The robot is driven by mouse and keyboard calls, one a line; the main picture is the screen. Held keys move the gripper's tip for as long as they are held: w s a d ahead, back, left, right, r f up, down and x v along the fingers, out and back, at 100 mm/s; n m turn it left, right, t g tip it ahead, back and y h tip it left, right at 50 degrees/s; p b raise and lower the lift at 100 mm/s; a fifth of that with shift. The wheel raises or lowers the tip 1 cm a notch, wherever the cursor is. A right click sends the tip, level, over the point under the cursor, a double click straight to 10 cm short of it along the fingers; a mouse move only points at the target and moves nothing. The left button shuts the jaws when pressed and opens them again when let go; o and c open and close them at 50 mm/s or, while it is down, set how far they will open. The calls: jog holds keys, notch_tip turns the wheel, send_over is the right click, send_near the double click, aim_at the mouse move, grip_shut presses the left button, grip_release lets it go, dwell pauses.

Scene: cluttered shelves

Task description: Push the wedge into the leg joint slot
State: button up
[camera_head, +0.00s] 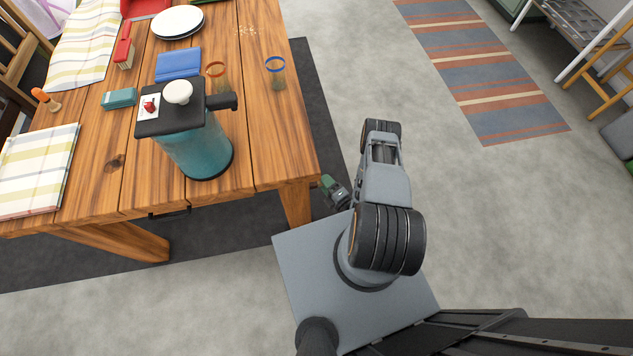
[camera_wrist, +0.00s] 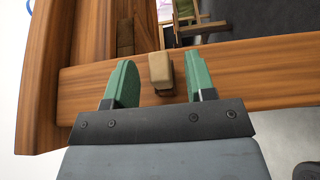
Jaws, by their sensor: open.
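The wedge (camera_wrist: 160,68) is a small light-tan block in the wrist view, at the wooden table's leg joint. It sits between the green fingers of my gripper (camera_wrist: 160,58), with a visible gap on each side. How deep it sits in the slot cannot be told, and the slot itself is not clearly visible. The table leg (camera_head: 296,205) stands at the table's near right corner in the head view. My gripper (camera_head: 333,186) is low beside this leg, open and empty. The wedge cannot be seen in the head view.
The wooden tabletop (camera_head: 110,165) holds a teal canister (camera_head: 190,150), two glasses, a blue cloth (camera_head: 178,64), plates (camera_head: 178,23) and placemats. A dark rug (camera_head: 312,120) lies beneath the table. Grey floor (camera_head: 440,170) is open to the right, with a striped rug (camera_head: 485,75) farther back.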

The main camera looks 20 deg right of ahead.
jog(key=v, duration=1.3)
jog(key=shift+s, duration=0.35)
jog(key=shift+d, duration=0.1)
